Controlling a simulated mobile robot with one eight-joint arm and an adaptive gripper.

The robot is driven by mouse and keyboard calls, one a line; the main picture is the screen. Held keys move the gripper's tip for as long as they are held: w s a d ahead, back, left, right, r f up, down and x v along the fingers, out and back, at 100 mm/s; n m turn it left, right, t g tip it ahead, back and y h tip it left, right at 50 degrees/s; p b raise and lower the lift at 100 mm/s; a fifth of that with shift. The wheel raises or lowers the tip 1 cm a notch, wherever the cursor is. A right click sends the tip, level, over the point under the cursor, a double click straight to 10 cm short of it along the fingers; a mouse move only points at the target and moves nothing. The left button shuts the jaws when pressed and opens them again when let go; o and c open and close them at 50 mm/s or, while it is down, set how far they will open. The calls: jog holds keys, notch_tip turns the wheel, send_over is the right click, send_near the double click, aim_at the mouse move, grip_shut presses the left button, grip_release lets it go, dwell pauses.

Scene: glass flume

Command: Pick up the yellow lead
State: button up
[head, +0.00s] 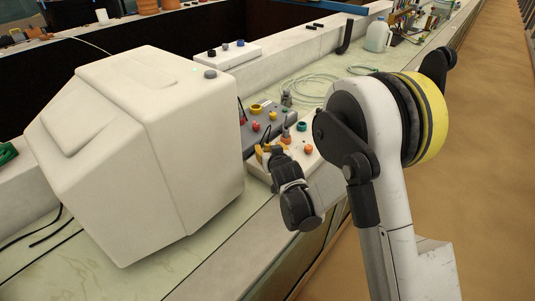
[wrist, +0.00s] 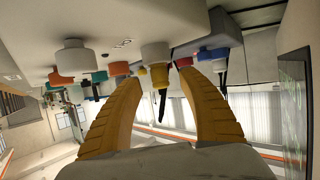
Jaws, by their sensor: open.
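The yellow lead (wrist: 159,76) shows in the wrist view as a yellow collar with a thin black end, at the panel surface. My gripper (wrist: 160,80) is open, with one orange-yellow finger on each side of the yellow lead in that view. I see no clear contact between fingers and lead. In the head view my gripper (head: 268,153) is low over the front panel box beside the white housing. In the head view I cannot tell the lead apart from the fingers and nearby black cords.
The white housing (head: 140,150) stands close to the left of my gripper. A grey panel (head: 258,140) with coloured knobs lies behind it. In the wrist view, a red piece (wrist: 183,62) and a blue-and-white piece (wrist: 212,54) sit close to the right finger. Coiled tubing (head: 308,88) lies farther back.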

jog(key=x, duration=0.2)
jog(key=shift+w+f, duration=0.15)
jog(key=shift+w, duration=0.1)
grip_shut()
